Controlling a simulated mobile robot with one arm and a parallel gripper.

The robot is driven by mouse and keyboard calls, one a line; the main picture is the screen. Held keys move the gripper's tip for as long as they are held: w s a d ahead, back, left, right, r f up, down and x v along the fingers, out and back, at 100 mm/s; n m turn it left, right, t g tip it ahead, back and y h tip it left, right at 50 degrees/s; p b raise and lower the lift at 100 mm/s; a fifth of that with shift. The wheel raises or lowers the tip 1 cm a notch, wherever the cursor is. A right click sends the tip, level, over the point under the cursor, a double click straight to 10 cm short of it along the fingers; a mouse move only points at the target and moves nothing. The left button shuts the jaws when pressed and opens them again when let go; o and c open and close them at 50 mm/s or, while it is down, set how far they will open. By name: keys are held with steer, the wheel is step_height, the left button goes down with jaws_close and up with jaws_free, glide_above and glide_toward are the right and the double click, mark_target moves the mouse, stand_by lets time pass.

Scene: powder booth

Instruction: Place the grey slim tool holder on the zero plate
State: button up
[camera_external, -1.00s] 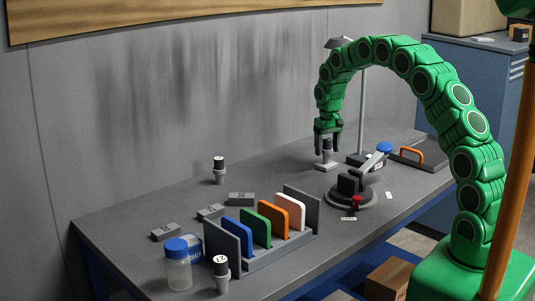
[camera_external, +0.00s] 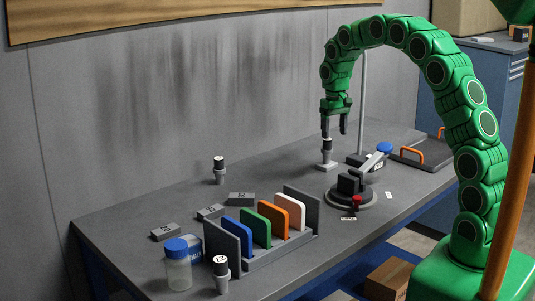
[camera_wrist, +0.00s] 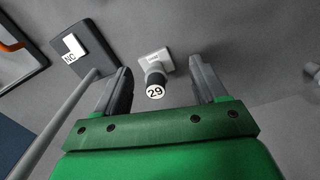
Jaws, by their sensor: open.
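My gripper (camera_external: 335,130) is open and empty just above the holder. In the wrist view the holder sits between the spread fingers of the gripper (camera_wrist: 160,72), apart from both.
A round fixture (camera_external: 350,193) with a red knob stands in front of the plate. A dark block marked NC (camera_wrist: 85,50) and a lamp post (camera_external: 361,110) are close by.

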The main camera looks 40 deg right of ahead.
steer(key=s+a+r, duration=0.3)
steer(key=s, duration=0.4)
steer(key=s+a+r+n, duration=0.1)
steer(key=s+a+r, duration=0.2)
steer(key=s, duration=0.5)
steer(key=s+a+r, duration=0.3)
steer(key=s, duration=0.4)
steer(key=s+a+f, duration=0.1)
steer(key=s+a, duration=0.1)
steer(key=s, duration=1)
steer(key=s+a+n+g, duration=0.1)
steer(key=s+a, duration=0.1)
steer(key=s, duration=1)
steer(key=shift+a+f+n+g, duration=0.25)
steer(key=shift+f+n+g, duration=0.05)
steer(key=shift+f, duration=0.05)
